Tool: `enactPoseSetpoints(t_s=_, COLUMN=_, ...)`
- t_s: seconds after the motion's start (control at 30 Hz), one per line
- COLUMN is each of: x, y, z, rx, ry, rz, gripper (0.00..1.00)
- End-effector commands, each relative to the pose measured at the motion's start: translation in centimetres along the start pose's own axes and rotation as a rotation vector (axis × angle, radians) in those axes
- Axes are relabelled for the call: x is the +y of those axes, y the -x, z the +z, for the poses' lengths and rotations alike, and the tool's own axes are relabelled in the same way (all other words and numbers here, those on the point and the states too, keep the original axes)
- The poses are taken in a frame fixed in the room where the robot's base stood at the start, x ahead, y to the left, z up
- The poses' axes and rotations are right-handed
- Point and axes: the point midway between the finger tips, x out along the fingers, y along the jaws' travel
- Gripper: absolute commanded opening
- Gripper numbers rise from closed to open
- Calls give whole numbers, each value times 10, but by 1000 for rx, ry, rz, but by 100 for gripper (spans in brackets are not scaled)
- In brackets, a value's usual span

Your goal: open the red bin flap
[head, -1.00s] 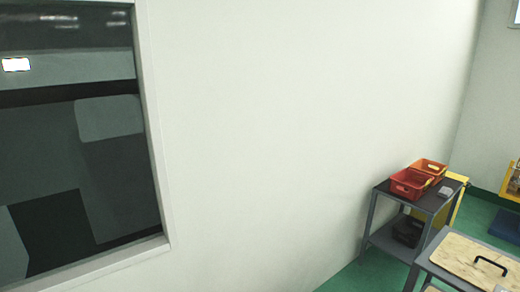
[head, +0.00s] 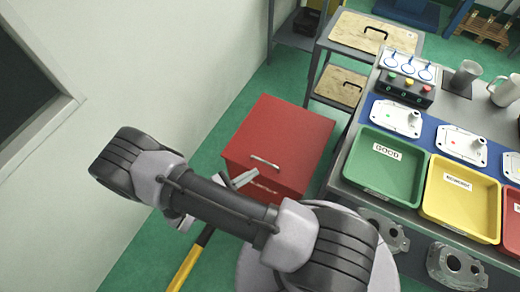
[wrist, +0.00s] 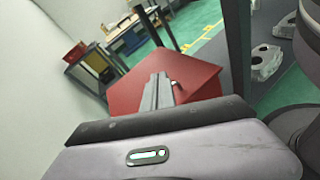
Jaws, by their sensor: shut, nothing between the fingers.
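The red bin (head: 280,140) stands on the green floor, beside the bench. Its red flap lies flat and closed on top, with a pale bar handle (head: 264,162) near its front edge. In the wrist view the red flap (wrist: 200,80) fills the middle. My gripper (wrist: 157,90) is shut and empty, its fingers pointing at the flap and overlapping it in the picture. In the head view my gripper (head: 240,179) shows partly behind my arm, close to the bin's front. I cannot tell whether it touches the bin or handle.
To the bin's right is a bench with a green GOOD tray (head: 386,170), a yellow tray (head: 460,200) and a red tray (head: 512,215). Castings (head: 456,265) sit below. A table with wooden boards (head: 372,35) stands behind the bin. A white wall is at left.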

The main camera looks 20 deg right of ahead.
Motion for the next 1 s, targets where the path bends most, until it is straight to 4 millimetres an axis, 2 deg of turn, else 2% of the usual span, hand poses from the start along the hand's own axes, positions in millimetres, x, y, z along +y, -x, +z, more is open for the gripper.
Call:
enactPoseSetpoints(t_s=0.03, x=-17, y=-10, z=-26, rx=-26, ry=100, rz=100, gripper=0)
enactPoseSetpoints(t_s=0.1, x=-35, y=-22, z=-56, rx=-45, ry=214, rz=231, gripper=0)
enactPoseSetpoints(t_s=0.2, x=-54, y=-35, z=-83, rx=-57, ry=320, rz=354, gripper=0)
enactPoseSetpoints(t_s=0.27, x=-60, y=-39, z=-90, rx=-59, ry=352, rz=392, gripper=0)
enactPoseSetpoints(t_s=0.43, x=-59, y=-55, z=-95, rx=-61, ry=368, rz=406, gripper=0)
enactPoseSetpoints(t_s=0.8, x=-32, y=-120, z=-96, rx=-60, ry=366, rz=403, gripper=0)
enactPoseSetpoints(t_s=1.0, x=-24, y=-133, z=-95, rx=-60, ry=366, rz=406, gripper=0)
